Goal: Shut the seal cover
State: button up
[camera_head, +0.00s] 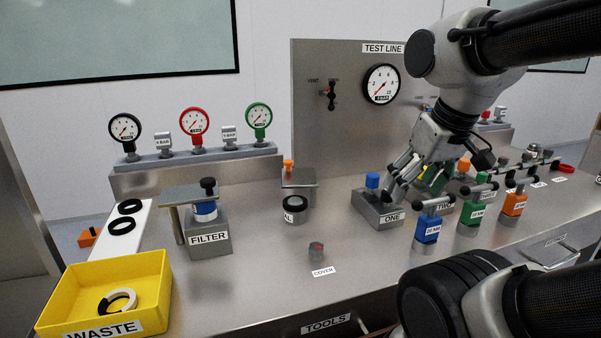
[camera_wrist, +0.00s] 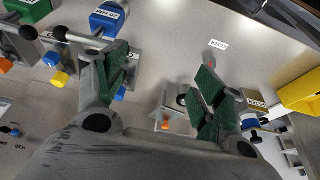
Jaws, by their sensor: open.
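The seal housing (camera_head: 295,217) is a short grey cylinder with a black ring on top, left of centre on the bench in the head view. A flat metal plate with an orange knob (camera_head: 288,167) stands just behind it and looks like the seal cover, swung off the housing. The orange knob (camera_wrist: 166,125) shows low between my fingers in the wrist view. A small grey knob with a red top (camera_head: 316,251) stands by the COVER label (camera_head: 323,271). My gripper (camera_head: 412,180) is open and empty, pointing down near the block marked ONE, right of the seal housing.
Block ONE with a blue knob (camera_head: 372,181) is close to my fingers. Blue, green and orange tools (camera_head: 428,228) stand to its right. The filter stand (camera_head: 207,240) and yellow waste bin (camera_head: 140,288) are at left.

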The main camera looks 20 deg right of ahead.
jog(key=shift+w+d+f+g, duration=0.4)
jog(key=shift+w+f+g, duration=0.25)
jog(key=shift+f, duration=0.1)
jog(key=c, duration=0.7)
jog(key=shift+m+g, duration=0.25)
jog(key=shift+m, duration=0.45)
jog(key=w, duration=0.4)
jog(key=w+r, duration=0.1)
jog(key=w, duration=0.1)
jog(key=shift+d, duration=0.3)
grip_shut()
jog(key=w+r+t+y, duration=0.1)
jog(key=w+r+y, duration=0.1)
jog(key=w, duration=1)
jog(key=w+r+t+y, duration=0.1)
jog(key=w+r+y, duration=0.15)
jog(key=w, duration=1.05)
jog(key=n, duration=0.1)
send_over(300, 169)
notch_tip(300, 169, down, 12)
jog(key=shift+w+f, duration=0.1)
jog(key=shift+f, duration=0.15)
